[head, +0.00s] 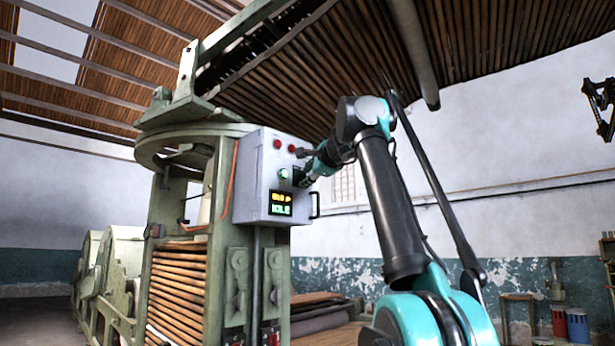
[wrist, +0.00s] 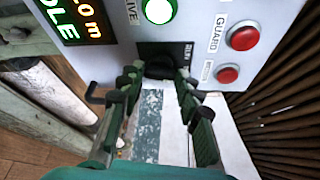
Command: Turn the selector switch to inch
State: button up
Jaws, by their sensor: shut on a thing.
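The selector switch (wrist: 160,68) is a dark knob on a black plate on the control box face, at the top middle of the wrist view. A "RUN" label shows on the plate right of the knob; no "inch" label can be read. My gripper (wrist: 156,78) has its two fingers on either side of the knob, shut on it. The knob's pointer direction is hard to make out. In the head view my gripper (head: 307,173) reaches the right part of the box front and hides the switch.
The pale control box (head: 250,178) has a display (head: 281,203) reading "IDLE", a lit green-white lamp (wrist: 158,10), and red buttons, one labelled GUARD (wrist: 242,35) and another below it (wrist: 228,74). A black handle (head: 315,206) sticks out at the box's right edge.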

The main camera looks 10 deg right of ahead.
dwell(0.3)
jog(key=o, duration=1.2)
jog(key=shift+c, duration=0.2)
